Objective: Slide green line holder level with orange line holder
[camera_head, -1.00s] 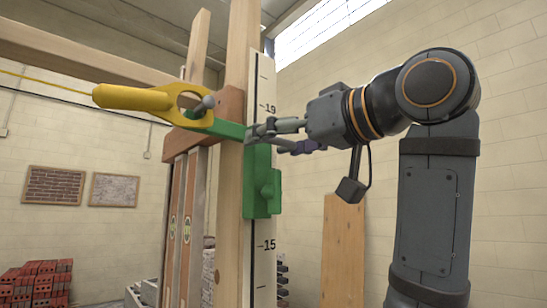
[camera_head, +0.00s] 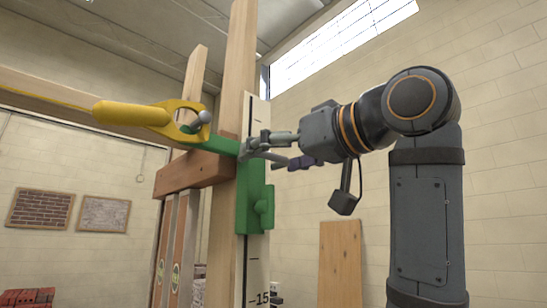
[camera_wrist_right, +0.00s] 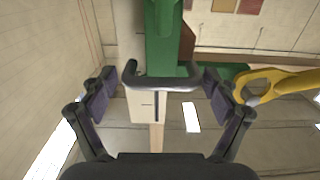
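The green line holder (camera_head: 255,200) sits on the pale numbered staff (camera_head: 252,275) fixed to a wooden post, well above mark 15. It also shows in the wrist view (camera_wrist_right: 163,40). Its green arm runs left to a yellow handle-like piece (camera_head: 140,114) with a ring and a grey ball. My right gripper (camera_head: 262,148) is at the holder's upper part. In the wrist view its purple-padded fingers are spread wide, on either side of a grey bar (camera_wrist_right: 165,84) before the holder. Contact is unclear. I cannot make out an orange line holder. My left gripper is out of view.
A brown wooden crosspiece (camera_head: 195,172) joins the posts just left of the holder. A yellow line (camera_head: 45,98) runs off left along a long beam. A wooden board (camera_head: 340,262) leans against the wall behind, and red bricks (camera_head: 28,298) lie at lower left.

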